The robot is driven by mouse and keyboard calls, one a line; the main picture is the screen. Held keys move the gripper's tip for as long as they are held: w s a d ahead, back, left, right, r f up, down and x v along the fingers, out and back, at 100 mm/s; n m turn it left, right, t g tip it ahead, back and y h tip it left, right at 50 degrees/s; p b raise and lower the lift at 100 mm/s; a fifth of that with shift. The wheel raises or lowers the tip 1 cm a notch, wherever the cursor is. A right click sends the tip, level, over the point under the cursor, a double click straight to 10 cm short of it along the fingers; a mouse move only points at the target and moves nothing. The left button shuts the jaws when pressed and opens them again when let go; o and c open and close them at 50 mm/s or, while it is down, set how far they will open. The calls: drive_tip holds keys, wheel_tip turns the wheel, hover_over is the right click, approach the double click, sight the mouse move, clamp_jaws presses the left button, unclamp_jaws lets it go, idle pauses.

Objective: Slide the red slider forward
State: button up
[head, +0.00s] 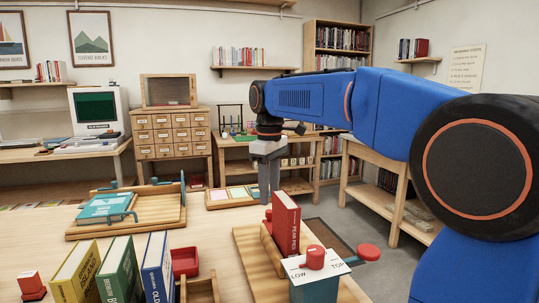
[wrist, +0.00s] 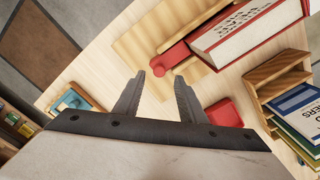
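A small red piece (wrist: 170,58), which looks like the slider, lies on the wooden base next to the red book (wrist: 245,32) in the wrist view. In the head view the red book (head: 286,222) stands upright on the wooden base (head: 250,262), and a bit of red (head: 268,214) shows at its left side. My gripper (head: 269,198) points down above the table behind the book. In the wrist view its two fingers (wrist: 158,88) are apart with nothing between them, and the red piece is just beyond their tips. Whether they touch it I cannot tell.
A teal box with a red dial (head: 315,258) marked LOW and TOP stands in front of the book. A red knob (head: 368,252) is to its right. A red tray (head: 185,262) and several upright books (head: 118,270) are at left. A wooden tray (head: 150,218) lies behind.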

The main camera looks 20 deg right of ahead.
wheel_tip(320, 180, up, 12)
idle(0.4)
drive_tip(key=shift+s, duration=0.1)
idle(0.3)
